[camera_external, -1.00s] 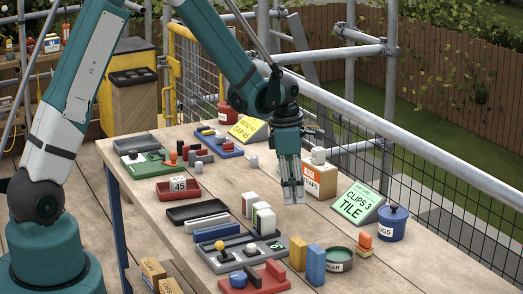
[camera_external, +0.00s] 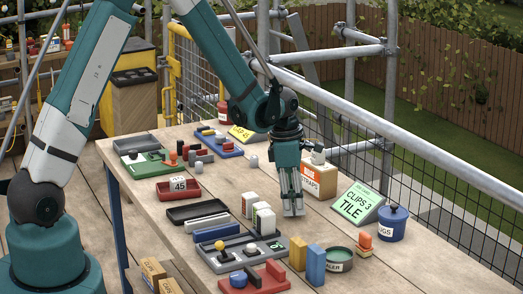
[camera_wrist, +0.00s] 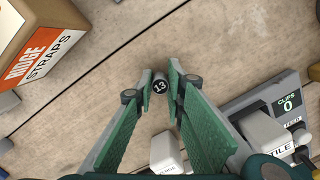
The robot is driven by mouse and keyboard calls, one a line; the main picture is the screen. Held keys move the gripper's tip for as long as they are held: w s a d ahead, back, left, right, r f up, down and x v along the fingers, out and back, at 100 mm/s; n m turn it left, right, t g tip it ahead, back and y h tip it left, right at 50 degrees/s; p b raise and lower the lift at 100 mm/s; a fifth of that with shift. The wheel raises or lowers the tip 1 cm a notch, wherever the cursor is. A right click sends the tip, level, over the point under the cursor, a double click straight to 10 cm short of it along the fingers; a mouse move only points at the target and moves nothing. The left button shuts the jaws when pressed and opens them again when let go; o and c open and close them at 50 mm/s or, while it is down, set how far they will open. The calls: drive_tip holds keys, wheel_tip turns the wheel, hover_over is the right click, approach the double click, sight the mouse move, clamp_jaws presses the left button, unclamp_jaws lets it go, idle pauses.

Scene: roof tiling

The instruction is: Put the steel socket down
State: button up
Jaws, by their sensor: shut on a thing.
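My gripper (camera_external: 292,209) points straight down over the wooden table, between the white blocks and the box of ridge straps. In the wrist view my gripper (camera_wrist: 160,80) is shut on the steel socket (camera_wrist: 160,87), a small dark round piece with the number 13 on its end. The socket sits between the two fingertips. In the external view the fingers hide the socket, and I cannot tell whether it touches the table.
The ridge straps box (camera_external: 321,178) stands close behind my gripper. White blocks (camera_external: 264,218) and a grey tray (camera_external: 225,262) lie to the left. A green clips sign (camera_external: 358,203) and a blue pot (camera_external: 393,223) stand to the right. Bare wood (camera_wrist: 105,95) surrounds the fingertips.

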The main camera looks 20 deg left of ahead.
drive_tip(key=shift+f, duration=0.15)
drive_tip(key=o, duration=0.9)
drive_tip(key=shift+r, duration=0.25)
drive_tip(key=r, duration=0.4)
drive_tip(key=a+r, duration=0.1)
drive_tip(key=r, duration=0.3)
drive_tip(key=r+p, duration=0.1)
drive_tip(key=r, duration=0.2)
drive_tip(key=shift+s+a+r, duration=0.15)
drive_tip(key=shift+a+r, duration=0.05)
drive_tip(key=shift+r, duration=0.2)
